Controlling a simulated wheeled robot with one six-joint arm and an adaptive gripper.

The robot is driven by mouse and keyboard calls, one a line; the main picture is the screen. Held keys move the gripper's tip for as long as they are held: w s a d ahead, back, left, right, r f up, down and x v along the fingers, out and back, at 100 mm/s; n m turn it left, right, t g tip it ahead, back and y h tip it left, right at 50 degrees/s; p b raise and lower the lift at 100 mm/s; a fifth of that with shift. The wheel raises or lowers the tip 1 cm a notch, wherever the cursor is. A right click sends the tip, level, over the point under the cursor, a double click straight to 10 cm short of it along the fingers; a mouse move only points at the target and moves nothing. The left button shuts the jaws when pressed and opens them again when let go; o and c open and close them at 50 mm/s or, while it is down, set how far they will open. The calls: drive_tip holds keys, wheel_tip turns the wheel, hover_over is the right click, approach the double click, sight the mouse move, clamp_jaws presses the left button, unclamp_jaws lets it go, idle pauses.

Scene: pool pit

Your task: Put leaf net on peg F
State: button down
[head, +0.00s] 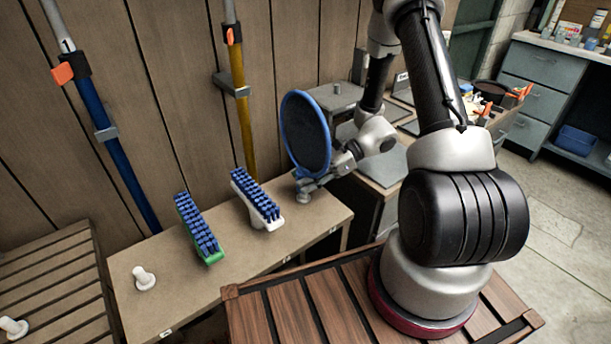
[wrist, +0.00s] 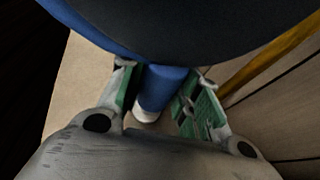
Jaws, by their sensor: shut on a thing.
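The leaf net (head: 306,134) has a blue oval rim and dark mesh and stands roughly upright at the right end of the wooden shelf (head: 335,213). My gripper (head: 311,183) is shut on its short blue handle. In the wrist view the handle (wrist: 158,88) lies between the green finger pads, and the net head (wrist: 190,25) fills the top. A pale peg (head: 303,198) shows directly below the handle, and its pale base (wrist: 145,116) shows in the wrist view. I cannot tell whether the handle is around the peg or just above it. Peg labels are unreadable.
A white brush (head: 257,198) and a green brush (head: 199,228) sit on the shelf left of the net. A bare white peg (head: 144,278) stands further left. A yellow pole (head: 240,95) and a blue pole (head: 112,140) hang on the wall behind.

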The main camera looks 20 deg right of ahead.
drive_tip(key=shift+f, duration=0.4)
drive_tip(key=shift+f, duration=0.55)
drive_tip(key=shift+f, duration=0.45)
idle(0.3)
idle(0.4)
drive_tip(key=c, duration=0.9)
unclamp_jaws()
drive_tip(key=shift+c, duration=0.2)
drive_tip(key=o, duration=0.5)
drive_tip(key=shift+c, duration=0.2)
